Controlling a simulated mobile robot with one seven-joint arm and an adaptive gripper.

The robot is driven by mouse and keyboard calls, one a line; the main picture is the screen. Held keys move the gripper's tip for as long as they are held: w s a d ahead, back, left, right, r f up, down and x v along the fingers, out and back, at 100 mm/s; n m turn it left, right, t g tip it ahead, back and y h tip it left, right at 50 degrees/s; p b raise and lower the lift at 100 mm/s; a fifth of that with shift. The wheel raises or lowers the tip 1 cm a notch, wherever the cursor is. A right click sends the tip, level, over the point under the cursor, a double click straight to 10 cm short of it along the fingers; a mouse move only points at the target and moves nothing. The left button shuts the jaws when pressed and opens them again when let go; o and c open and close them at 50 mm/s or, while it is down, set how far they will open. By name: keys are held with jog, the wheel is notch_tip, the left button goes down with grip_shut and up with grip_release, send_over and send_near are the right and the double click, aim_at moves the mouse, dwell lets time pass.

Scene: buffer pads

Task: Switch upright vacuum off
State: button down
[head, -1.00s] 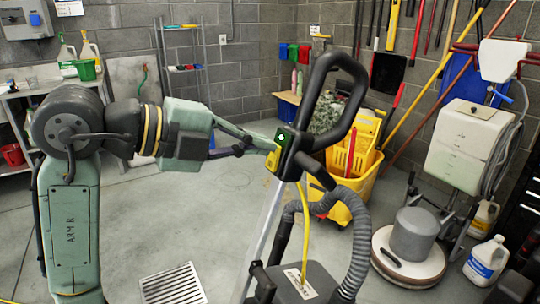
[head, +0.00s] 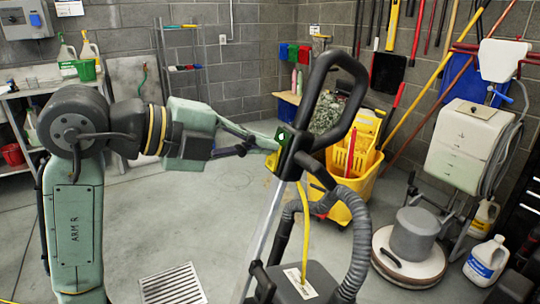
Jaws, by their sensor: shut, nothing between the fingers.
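The upright vacuum stands in the middle right, with a black loop handle (head: 350,118), a pale metal tube, a grey ribbed hose and a dark body (head: 308,284). A small switch box (head: 290,150) sits at the base of the handle and shows a green patch (head: 283,137) with a pale mark. My gripper (head: 272,145) is shut and empty, reaching from the left. Its fingertips are at the left side of the switch box. I cannot tell whether they touch it, and they cover part of it.
A yellow mop bucket (head: 368,180) stands behind the vacuum. A floor machine (head: 414,238) and white jugs (head: 487,262) are at the right. A yellow cord hangs from the handle. Shelves with bottles line the left wall. A floor drain (head: 172,285) lies in front; floor at centre left is clear.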

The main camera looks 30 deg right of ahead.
jog(key=shift+d+f, duration=0.1)
jog(key=shift+d, duration=0.25)
jog(key=p+v, duration=0.1)
jog(key=v, duration=0.5)
dwell(0.5)
dwell(0.3)
